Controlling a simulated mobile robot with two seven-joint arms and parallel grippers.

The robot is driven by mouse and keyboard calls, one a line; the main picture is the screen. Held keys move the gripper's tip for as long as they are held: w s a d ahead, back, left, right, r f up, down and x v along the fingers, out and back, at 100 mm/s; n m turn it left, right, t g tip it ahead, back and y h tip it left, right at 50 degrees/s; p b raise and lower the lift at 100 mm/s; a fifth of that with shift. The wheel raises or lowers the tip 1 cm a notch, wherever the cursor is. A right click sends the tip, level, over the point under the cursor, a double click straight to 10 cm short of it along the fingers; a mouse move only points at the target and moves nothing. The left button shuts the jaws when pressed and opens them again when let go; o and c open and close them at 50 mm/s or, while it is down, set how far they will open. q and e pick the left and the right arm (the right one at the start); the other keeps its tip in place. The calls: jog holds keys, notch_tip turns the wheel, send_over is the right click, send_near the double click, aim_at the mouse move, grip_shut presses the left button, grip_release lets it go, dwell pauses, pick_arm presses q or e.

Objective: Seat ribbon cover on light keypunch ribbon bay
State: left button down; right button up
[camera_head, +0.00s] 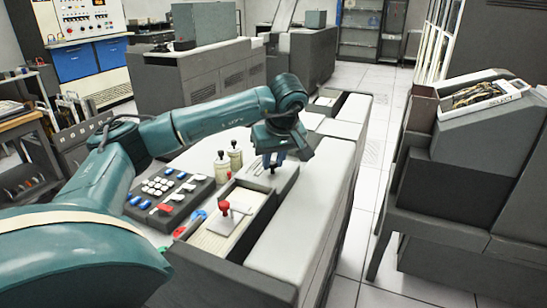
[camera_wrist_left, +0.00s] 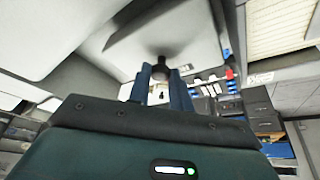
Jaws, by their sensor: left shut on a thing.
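My left gripper (camera_head: 275,163) is over the light-topped machine, fingers pointing down. In the left wrist view its blue fingers (camera_wrist_left: 161,88) are shut on a dark knob (camera_wrist_left: 160,67). The knob stands on a light grey plate, which looks like the ribbon cover (camera_wrist_left: 165,28). In the head view a pale plate (camera_head: 262,182) shows under the fingers; I cannot tell whether it rests on the machine or hangs just above it. The light keypunch (camera_head: 290,235) has a long pale top. I cannot make out the ribbon bay. My right gripper is not in view.
A keyboard (camera_head: 165,203) lies left of the gripper. A tray with a red-knobbed plate (camera_head: 224,208) is nearer. A dark grey machine (camera_head: 450,190) stands right across a clear floor aisle (camera_head: 372,190).

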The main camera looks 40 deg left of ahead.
pick_arm(q)
jog(key=shift+f, duration=0.45)
dwell(0.4)
jog(key=shift+f, duration=0.35)
dwell(1.0)
jog(key=c, duration=0.8)
grip_release()
